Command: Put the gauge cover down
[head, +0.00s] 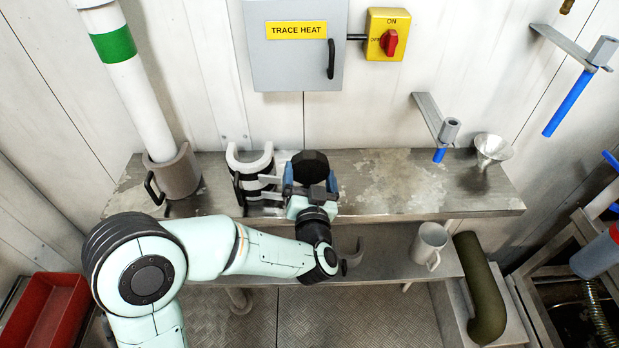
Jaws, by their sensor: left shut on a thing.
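The gauge cover, seemingly the black many-sided piece (310,163), is between the blue-tipped fingers of my left gripper (310,181). The gripper is shut on it, over the steel shelf (455,198) against the back wall. From this angle I cannot tell whether the cover touches the shelf. The gripper body hides its near side. My right gripper is out of view.
A grey open-topped collar (250,164) with black bands stands close left of the gripper. A grey sleeve (173,174) holds the white pipe. A metal funnel (492,148) is at the right. The shelf between gripper and funnel is clear. A mug (427,241) stands on the lower shelf.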

